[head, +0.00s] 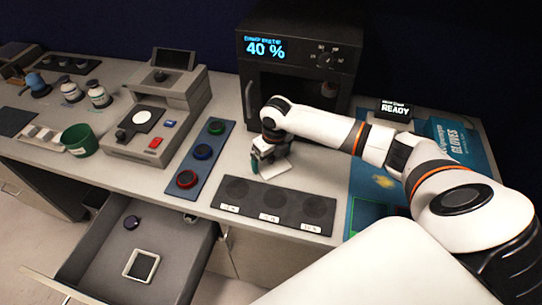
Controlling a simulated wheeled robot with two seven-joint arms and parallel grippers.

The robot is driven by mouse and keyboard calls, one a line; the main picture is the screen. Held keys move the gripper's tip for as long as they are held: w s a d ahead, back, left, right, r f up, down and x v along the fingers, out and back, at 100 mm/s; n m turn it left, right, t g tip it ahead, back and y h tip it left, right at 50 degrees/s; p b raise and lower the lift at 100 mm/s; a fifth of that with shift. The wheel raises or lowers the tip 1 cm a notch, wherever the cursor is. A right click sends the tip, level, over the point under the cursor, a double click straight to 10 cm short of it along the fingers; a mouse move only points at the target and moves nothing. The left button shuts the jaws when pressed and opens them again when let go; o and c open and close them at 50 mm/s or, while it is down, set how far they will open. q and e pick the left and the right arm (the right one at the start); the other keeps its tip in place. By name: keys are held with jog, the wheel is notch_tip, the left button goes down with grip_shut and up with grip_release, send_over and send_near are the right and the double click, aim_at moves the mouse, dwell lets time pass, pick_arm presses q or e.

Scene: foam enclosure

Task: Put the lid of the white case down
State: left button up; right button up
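My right gripper (262,163) points down over the counter in front of the dark oven-like box. A small flat white thing (281,175) lies right under and beside its fingers, and it may be the white case. The gripper and wrist hide part of it, so I cannot tell whether its lid is raised or lowered. I also cannot tell whether the fingers touch it or are closed. A white square frame with a dark middle (141,265) lies in the open drawer (106,280). My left gripper is not in view.
The dark box (298,50) shows "40 %". A dark three-pad strip (277,204) lies in front of my gripper. A blue strip with coloured round pieces (200,160) and a grey machine (160,110) stand left. A blue gloves packet (455,140) lies right.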

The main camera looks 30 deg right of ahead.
aim_at(274, 166)
jog(key=shift+r, duration=0.55)
notch_tip(274, 166, up, 11)
jog(key=s+b, duration=0.1)
jog(key=shift+s+b, duration=0.2)
jog(key=shift+b, duration=0.2)
